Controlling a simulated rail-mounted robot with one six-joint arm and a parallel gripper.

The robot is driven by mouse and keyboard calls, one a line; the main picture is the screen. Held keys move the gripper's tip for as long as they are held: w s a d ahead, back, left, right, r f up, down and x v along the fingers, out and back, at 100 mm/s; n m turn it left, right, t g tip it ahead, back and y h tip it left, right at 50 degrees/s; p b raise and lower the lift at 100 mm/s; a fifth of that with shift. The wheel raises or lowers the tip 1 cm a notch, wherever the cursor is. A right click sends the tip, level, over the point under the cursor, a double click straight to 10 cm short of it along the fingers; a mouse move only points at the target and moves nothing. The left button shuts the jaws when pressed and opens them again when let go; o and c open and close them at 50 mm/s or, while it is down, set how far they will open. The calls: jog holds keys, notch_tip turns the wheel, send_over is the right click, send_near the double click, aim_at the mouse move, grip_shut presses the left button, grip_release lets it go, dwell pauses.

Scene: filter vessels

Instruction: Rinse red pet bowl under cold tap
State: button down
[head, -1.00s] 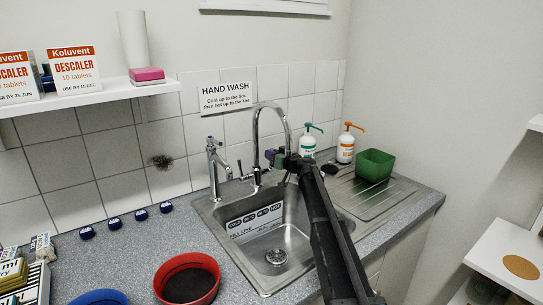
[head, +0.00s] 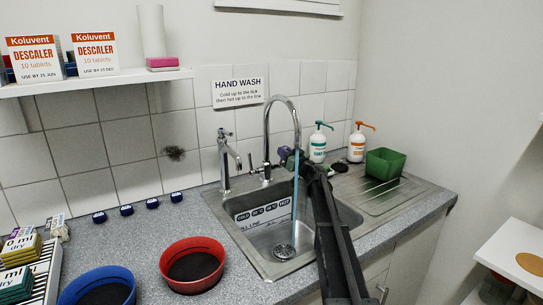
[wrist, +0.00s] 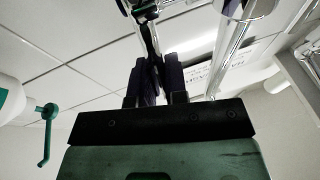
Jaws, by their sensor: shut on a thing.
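The red pet bowl (head: 192,268) sits upright on the grey counter, left of the sink, with a dark inside. A tall curved tap (head: 267,125) stands behind the sink, and a blue stream of water (head: 298,150) falls from its spout. My gripper (head: 288,158) is beside this tap, far from the bowl. In the wrist view my gripper (wrist: 160,85) is shut on a thin dark piece, seemingly the tap's lever (wrist: 150,40). My gripper partly hides the tap's right side in the head view.
The steel sink (head: 262,240) has a labelled inner wall and is partly hidden by my arm. A shorter tap (head: 226,160) stands left. A blue bowl (head: 98,288) is beside the red one. Two pump bottles (head: 318,145) and a green tub (head: 384,163) stand right.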

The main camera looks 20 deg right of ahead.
jog(key=c, duration=1.2)
grip_release()
jog(key=shift+o, duration=0.2)
jog(key=b+v, duration=0.3)
jog(key=v, duration=0.7)
jog(key=shift+s+d, duration=0.15)
jog(key=shift+s, duration=0.2)
jog(key=shift+f, duration=0.1)
